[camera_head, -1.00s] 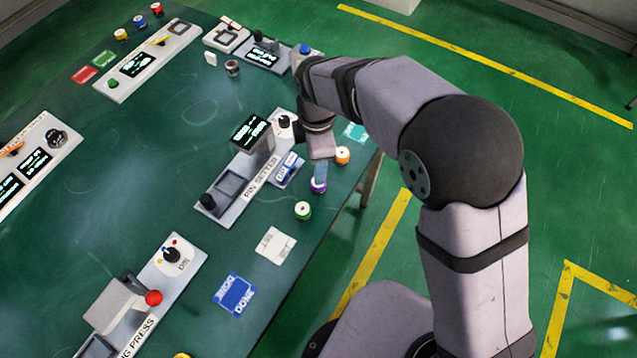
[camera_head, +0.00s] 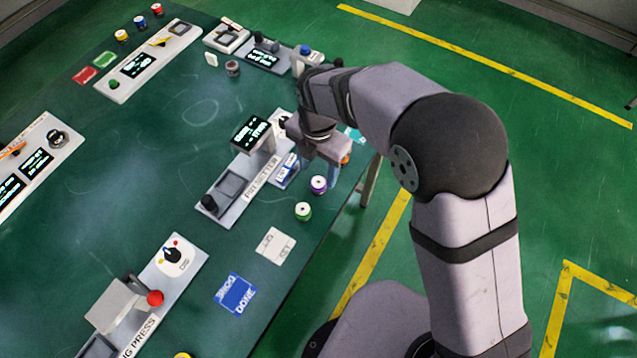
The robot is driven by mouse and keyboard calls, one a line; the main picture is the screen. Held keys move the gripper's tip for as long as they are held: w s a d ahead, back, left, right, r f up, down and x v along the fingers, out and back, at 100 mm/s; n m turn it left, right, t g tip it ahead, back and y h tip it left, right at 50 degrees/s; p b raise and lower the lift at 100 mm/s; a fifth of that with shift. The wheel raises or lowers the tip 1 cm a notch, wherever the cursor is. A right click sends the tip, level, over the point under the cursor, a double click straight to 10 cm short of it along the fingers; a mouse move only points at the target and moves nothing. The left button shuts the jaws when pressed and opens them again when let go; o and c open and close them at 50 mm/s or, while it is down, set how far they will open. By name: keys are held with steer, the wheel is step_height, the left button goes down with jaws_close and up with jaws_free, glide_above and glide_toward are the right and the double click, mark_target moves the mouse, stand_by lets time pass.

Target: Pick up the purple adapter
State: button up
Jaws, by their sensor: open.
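The purple adapter (camera_head: 318,184) is a small purple and white spool-like piece standing on the dark green table near its right edge. My gripper (camera_head: 319,177) is open, just above and behind the adapter in the picture. One finger shows to the left of the adapter and one to the right. The adapter's top and front are visible. I cannot tell how high the fingertips are or whether they touch it.
An orange adapter (camera_head: 346,160) is partly hidden behind my gripper. White (camera_head: 275,246) and blue (camera_head: 236,293) cards lie nearer the front.

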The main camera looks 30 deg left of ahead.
mark_target(319, 182)
steer(key=shift+f+p, duration=1.1)
steer(key=shift+f, duration=1.5)
steer(key=c, duration=1.3)
